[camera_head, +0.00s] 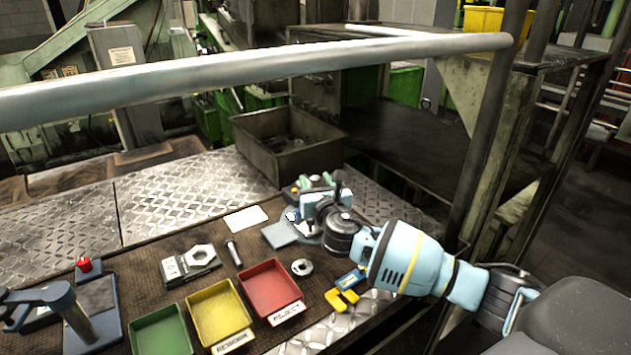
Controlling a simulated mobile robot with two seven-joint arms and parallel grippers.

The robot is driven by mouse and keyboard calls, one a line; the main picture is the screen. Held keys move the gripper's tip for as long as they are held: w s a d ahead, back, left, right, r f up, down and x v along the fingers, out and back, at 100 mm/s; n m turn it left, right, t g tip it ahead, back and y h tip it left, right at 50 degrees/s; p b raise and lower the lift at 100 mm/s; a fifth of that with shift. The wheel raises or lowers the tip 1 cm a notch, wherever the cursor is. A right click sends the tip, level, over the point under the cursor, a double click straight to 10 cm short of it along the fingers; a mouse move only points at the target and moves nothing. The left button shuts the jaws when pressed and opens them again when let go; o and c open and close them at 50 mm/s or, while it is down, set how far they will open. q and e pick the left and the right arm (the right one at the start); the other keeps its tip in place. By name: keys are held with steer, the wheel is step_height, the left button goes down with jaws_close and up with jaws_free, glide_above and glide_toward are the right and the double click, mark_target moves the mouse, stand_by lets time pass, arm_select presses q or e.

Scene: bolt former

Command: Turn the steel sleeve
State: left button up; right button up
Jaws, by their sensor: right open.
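My right arm reaches in from the right, and its gripper (303,215) is over the mat near a small blue-grey device (280,234). The gripper is open, but its fingers are small and partly mixed with the device, so I cannot tell whether they touch it. I cannot pick out the steel sleeve for certain; it may be hidden at the device behind my wrist. A short steel ring (302,267) lies on the mat in front of the gripper, apart from it. My left gripper is not in view.
Green (163,332), yellow (219,314) and red (270,288) trays line the mat's front. A bolt (234,252), a steel block gauge (190,264) and a white card (245,219) lie behind. A thick rail (250,68) crosses above. A metal bin (287,143) stands behind.

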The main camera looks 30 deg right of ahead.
steer(key=shift+w+d, duration=0.1)
steer(key=shift+w, duration=0.25)
steer(key=c, duration=0.9)
steer(key=shift+c, duration=0.2)
steer(key=shift+m+h, duration=0.3)
steer(key=shift+h, duration=0.2)
